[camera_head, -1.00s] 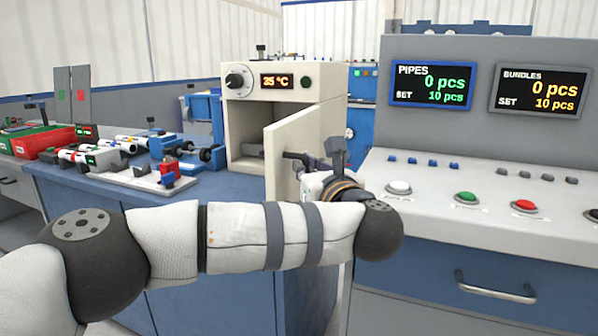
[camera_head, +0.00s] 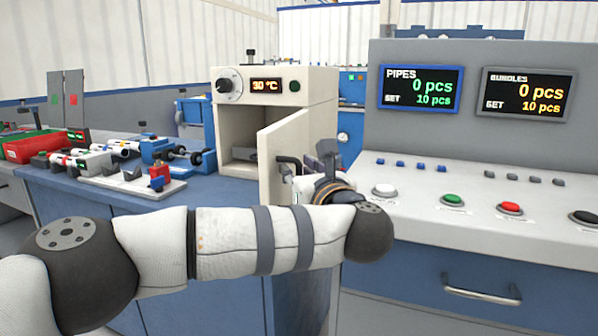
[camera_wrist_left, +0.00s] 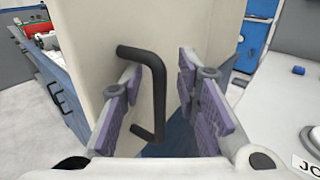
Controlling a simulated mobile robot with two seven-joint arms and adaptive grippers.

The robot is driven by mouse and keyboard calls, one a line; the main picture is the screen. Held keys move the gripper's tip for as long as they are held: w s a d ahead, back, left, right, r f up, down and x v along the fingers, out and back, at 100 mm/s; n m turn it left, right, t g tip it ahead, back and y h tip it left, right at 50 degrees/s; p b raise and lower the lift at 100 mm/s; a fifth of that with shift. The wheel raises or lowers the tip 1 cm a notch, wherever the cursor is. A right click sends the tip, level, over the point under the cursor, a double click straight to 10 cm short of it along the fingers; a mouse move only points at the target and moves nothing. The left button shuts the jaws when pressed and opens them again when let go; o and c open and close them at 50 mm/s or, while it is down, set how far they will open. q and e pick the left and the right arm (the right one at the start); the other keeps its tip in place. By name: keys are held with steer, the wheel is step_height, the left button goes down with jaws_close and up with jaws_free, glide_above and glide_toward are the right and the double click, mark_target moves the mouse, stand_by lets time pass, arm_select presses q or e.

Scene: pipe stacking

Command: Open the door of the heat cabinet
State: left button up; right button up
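The heat cabinet (camera_head: 225,128) is a cream box with a dial and a small display reading 30 °C. Its door (camera_head: 272,147) stands swung open towards me, with the inside partly visible. The black door handle (camera_wrist_left: 157,88) is on the door's outer face. My left gripper (camera_head: 305,168) is at the handle, partly hidden behind my own wrist. In the left wrist view the gripper (camera_wrist_left: 160,95) is open, its purple-padded fingers apart on either side of the handle. The handle is nearer the left finger; I cannot tell whether they touch. My right gripper is not in view.
A grey control console (camera_head: 420,190) with buttons and two counter displays stands close to the right of the door. On the blue bench to the left are a red bin (camera_head: 35,147), several pipe parts and a white fixture plate (camera_head: 125,184).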

arm_select(q)
steer(key=v, duration=1.2)
